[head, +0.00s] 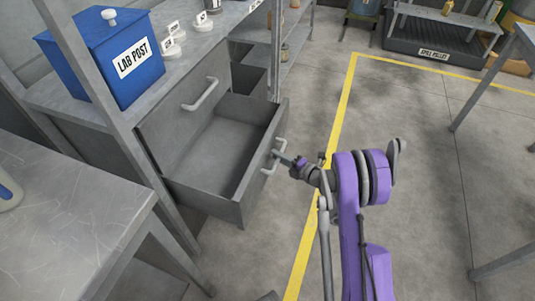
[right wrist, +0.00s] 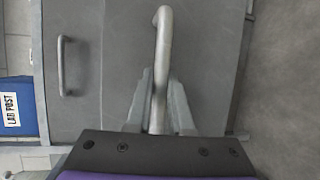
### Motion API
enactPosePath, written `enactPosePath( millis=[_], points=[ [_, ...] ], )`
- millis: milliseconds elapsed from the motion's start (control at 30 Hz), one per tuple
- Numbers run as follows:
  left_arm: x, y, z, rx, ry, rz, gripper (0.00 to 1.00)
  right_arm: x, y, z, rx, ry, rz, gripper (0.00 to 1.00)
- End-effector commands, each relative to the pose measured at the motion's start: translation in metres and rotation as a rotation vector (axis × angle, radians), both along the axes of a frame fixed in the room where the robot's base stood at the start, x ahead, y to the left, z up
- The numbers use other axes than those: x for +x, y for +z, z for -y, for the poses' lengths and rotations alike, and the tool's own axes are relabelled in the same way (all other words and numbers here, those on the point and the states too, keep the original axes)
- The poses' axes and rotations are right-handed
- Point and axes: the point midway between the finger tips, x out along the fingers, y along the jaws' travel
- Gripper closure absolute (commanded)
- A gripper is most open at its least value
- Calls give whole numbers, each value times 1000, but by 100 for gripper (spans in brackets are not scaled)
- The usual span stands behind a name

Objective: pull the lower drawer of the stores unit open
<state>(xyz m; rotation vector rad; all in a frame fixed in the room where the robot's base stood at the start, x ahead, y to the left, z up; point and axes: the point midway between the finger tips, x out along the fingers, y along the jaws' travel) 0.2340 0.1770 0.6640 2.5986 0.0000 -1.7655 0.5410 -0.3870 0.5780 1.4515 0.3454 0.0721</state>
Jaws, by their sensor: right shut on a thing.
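The grey stores unit (head: 152,126) stands at left in the head view. Its lower drawer (head: 232,204) is pulled well out, and its inside looks empty. My right gripper (head: 282,158) is at the drawer's front, shut on the bar handle (head: 268,171). In the right wrist view the lower drawer's handle (right wrist: 164,30) runs between the two fingers of my gripper (right wrist: 158,100). The upper drawer, with its own handle (head: 199,94), is shut above it. That handle also shows in the right wrist view (right wrist: 63,65). My left gripper is in neither view.
A blue LAB POST box (head: 105,58) and small labelled items (head: 172,47) stand on the unit's top. A grey table (head: 70,215) is at the near left. Clear floor (head: 420,130) with a yellow line lies right of the drawer. A spill pallet (head: 430,48) is at the back.

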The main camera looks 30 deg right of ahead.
Motion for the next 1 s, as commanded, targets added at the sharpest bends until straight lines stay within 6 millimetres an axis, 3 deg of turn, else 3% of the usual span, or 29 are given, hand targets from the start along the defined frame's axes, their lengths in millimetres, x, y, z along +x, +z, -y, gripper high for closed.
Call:
enactPosePath(
  millis=[433, 467, 533, 833, 1000],
  points=[
    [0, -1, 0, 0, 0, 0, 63, -4, 0, 4, 0, -1, 0, 100],
    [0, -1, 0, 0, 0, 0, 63, -4, 0, 4, 0, -1, 0, 77],
    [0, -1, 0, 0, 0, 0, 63, -4, 0, 4, 0, -1, 0, 68],
    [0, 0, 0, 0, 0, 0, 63, -5, 0, 4, 0, -2, 0, 68],
    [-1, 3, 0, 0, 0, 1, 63, -23, 5, 10, -1, -5, 1, 68]
  ],
)
